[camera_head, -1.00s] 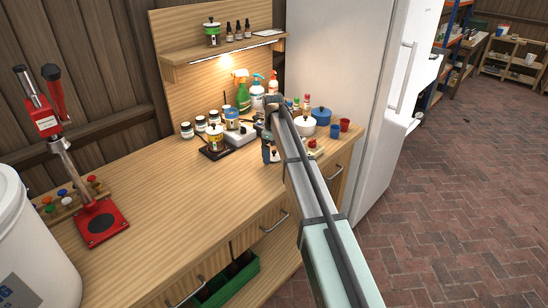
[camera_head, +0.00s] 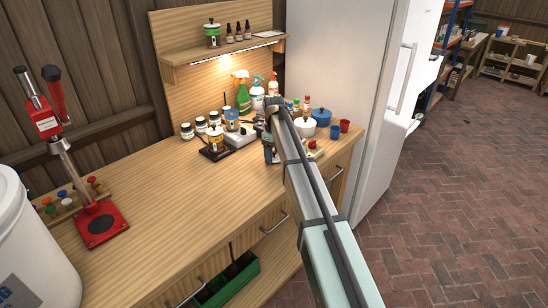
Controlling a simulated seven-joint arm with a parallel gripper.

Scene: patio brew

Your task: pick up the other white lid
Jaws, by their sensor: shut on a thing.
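My gripper (camera_head: 269,151) is low over the back right of the wooden workbench, seen beside the end of my arm. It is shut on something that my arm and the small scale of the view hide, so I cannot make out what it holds. A round white pot-like thing (camera_head: 304,127) stands just right of my arm, with a blue pot (camera_head: 321,117) behind it. I cannot tell a separate white lid apart with certainty.
Left of my gripper stand a labelled can (camera_head: 215,139) on a dark base and several small jars. Spray bottles (camera_head: 241,92) stand behind. Red and blue cups are at the right.

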